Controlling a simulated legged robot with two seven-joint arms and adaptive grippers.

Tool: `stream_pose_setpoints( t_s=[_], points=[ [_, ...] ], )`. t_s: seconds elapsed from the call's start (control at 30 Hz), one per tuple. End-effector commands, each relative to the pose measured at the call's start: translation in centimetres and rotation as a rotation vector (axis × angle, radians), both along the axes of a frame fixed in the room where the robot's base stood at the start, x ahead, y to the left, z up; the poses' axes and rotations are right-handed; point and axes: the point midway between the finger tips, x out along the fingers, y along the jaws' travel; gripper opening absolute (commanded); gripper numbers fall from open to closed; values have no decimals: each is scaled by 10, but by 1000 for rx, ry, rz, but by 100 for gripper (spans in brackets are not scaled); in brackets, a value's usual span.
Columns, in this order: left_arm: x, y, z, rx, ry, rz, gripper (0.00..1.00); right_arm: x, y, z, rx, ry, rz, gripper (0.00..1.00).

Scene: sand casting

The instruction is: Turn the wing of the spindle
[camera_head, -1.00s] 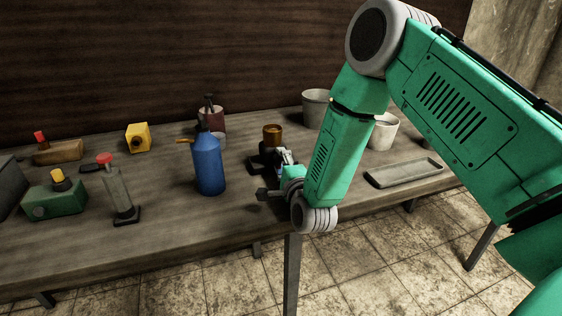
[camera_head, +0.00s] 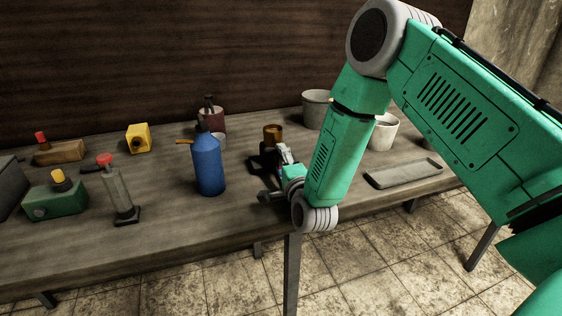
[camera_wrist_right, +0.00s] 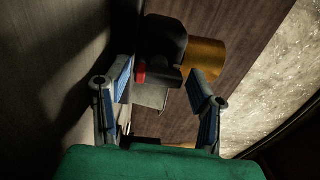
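The spindle appears to be the small black device with a copper-coloured cylinder (camera_head: 272,134) on the table. In the right wrist view its black body (camera_wrist_right: 162,42) lies ahead of the fingers, with the brass cylinder (camera_wrist_right: 205,60) to the right. A small red part (camera_wrist_right: 141,73) and a pale grey flat piece (camera_wrist_right: 150,96) show below the body; I cannot tell whether the grey piece is the wing. My right gripper (camera_head: 275,175) is beside the device, partly hidden by its wrist. Its blue-padded fingers (camera_wrist_right: 160,90) are apart, with nothing clearly gripped. My left gripper is out of view.
A blue bottle (camera_head: 208,163) stands left of the right gripper. Grey pots (camera_head: 316,108) and a shallow tray (camera_head: 403,172) are to the right. A clear cylinder with a red top (camera_head: 118,190) and a green box (camera_head: 55,201) stand left. The table's front edge lies close below the gripper.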

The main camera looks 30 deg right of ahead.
Motion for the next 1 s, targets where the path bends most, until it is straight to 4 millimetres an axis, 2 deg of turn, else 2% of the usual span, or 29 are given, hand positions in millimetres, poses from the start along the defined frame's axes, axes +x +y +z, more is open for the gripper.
stream_pose_setpoints(
  t_s=[0.03, 0.43, 0.83, 1.0],
  points=[
    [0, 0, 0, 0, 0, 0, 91, -2, 0, -5, 1, 13, 1, 55],
    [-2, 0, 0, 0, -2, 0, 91, -3, 1, -8, 58, 6, 3, 55],
    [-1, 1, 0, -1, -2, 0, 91, -2, 4, -5, 513, -111, 6, 55],
    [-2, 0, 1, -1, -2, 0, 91, -37, 10, -4, 516, -113, 2, 55]
  ],
)
